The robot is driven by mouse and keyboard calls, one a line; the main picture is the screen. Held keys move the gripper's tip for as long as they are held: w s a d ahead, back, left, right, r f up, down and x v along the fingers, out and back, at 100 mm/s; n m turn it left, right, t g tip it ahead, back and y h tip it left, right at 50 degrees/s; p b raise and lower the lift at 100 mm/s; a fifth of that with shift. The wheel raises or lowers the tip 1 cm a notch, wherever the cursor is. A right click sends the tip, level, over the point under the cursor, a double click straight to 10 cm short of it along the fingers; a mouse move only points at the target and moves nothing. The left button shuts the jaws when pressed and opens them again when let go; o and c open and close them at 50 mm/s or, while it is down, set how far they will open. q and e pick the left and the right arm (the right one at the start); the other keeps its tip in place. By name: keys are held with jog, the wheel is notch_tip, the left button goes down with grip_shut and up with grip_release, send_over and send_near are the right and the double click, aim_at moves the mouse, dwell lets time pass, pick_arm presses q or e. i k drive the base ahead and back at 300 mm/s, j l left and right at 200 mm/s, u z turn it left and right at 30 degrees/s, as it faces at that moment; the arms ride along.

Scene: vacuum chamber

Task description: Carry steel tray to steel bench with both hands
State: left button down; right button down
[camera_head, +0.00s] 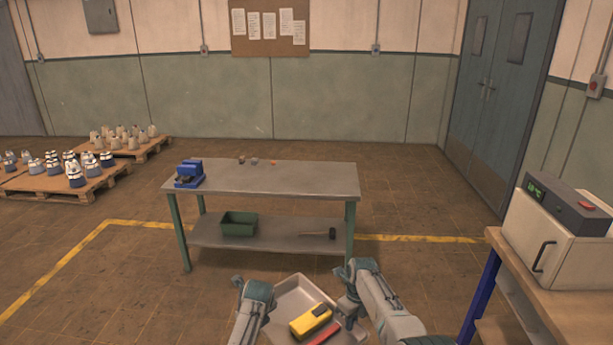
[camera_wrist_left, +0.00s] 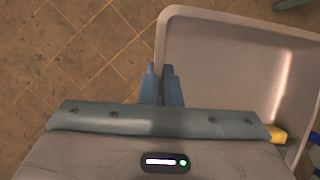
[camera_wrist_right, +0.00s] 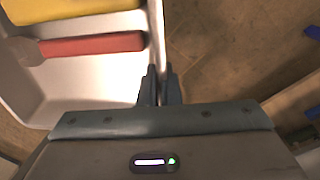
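The steel tray (camera_head: 292,292) is a shallow grey tray held in front of me, with a yellow tool (camera_head: 311,320) and a red-handled tool (camera_head: 324,334) in it. My left gripper (camera_wrist_left: 161,72) is shut on the tray's left rim. My right gripper (camera_wrist_right: 159,72) is shut on the tray's right rim, which runs between its fingers. In the head view my right gripper (camera_head: 348,308) is at the tray's right edge. The steel bench (camera_head: 300,182) stands ahead, beyond the tray, with a grey top and green legs.
A blue vise (camera_head: 190,174) sits at the bench's left end, and small pieces (camera_head: 256,161) lie at its back edge. Its front right top is clear. The lower shelf holds a green bin (camera_head: 239,224) and a mallet (camera_head: 318,234). A wooden table (camera_head: 560,306) stands close on the right.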

aim_at(286, 176)
jog(key=i, duration=3.6)
jog(key=i+u, duration=0.2)
jog(key=u, duration=0.15)
